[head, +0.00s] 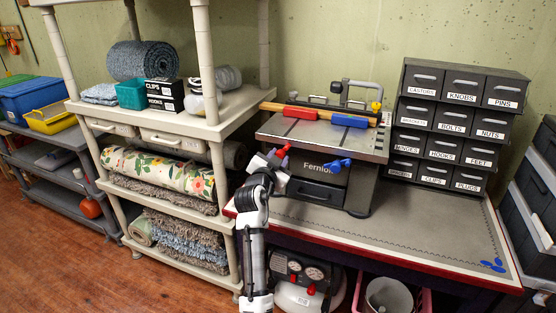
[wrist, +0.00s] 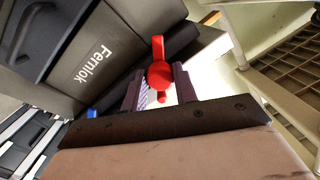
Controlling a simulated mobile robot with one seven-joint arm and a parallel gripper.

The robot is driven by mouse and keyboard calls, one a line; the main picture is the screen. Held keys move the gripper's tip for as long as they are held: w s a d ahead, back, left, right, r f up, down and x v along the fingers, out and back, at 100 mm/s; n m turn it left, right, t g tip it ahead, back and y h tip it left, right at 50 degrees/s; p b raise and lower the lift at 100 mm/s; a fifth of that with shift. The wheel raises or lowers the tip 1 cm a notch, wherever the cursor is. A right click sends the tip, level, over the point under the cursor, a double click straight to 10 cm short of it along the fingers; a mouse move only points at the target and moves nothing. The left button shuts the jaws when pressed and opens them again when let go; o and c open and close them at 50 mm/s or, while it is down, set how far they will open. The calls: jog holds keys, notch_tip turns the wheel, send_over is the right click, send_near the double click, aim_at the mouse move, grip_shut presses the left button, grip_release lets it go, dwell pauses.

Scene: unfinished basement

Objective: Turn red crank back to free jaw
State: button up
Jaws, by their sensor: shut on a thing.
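The red crank (head: 283,151) sticks out at the front left of the grey Fernlok bench vise (head: 270,128). My gripper (head: 277,158) reaches it from the front and is shut on it. In the wrist view the red crank (wrist: 160,75) stands between the two dark fingers of my gripper (wrist: 158,88), its arm pointing up. A blue crank (head: 334,163) sits to the right on the same front. On top, a wooden bar (head: 325,116) with a red block (head: 300,112) and a blue block (head: 349,120) lies along a dark rail. I cannot tell how tightly the jaw holds it.
The vise stands on a red-edged workbench (head: 430,240). A labelled drawer cabinet (head: 450,125) is to its right. A cream shelf unit (head: 222,120) with rugs and boxes stands close on the left. A compressor (head: 300,280) sits below the bench. The bench's right front is mostly clear.

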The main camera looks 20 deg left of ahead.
jog(key=shift+a+n+h+p, duration=0.2)
jog(key=shift+n+p, duration=0.5)
jog(key=shift+n, duration=1.85)
jog(key=shift+d+n+h+p, duration=0.15)
jog(key=shift+n+h+p, duration=0.4)
jog(key=shift+n, duration=2.05)
jog(key=shift+a+n+h+p, duration=0.1)
jog(key=shift+n+p, duration=0.75)
jog(key=shift+n, duration=1.7)
jog(key=o, duration=1)
jog(key=shift+c, duration=0.2)
jog(key=s+r+b, duration=0.1)
jog(key=s+b, duration=0.2)
jog(key=s, duration=1)
jog(key=shift+s+a, duration=0.35)
jog(key=shift+s, duration=0.05)
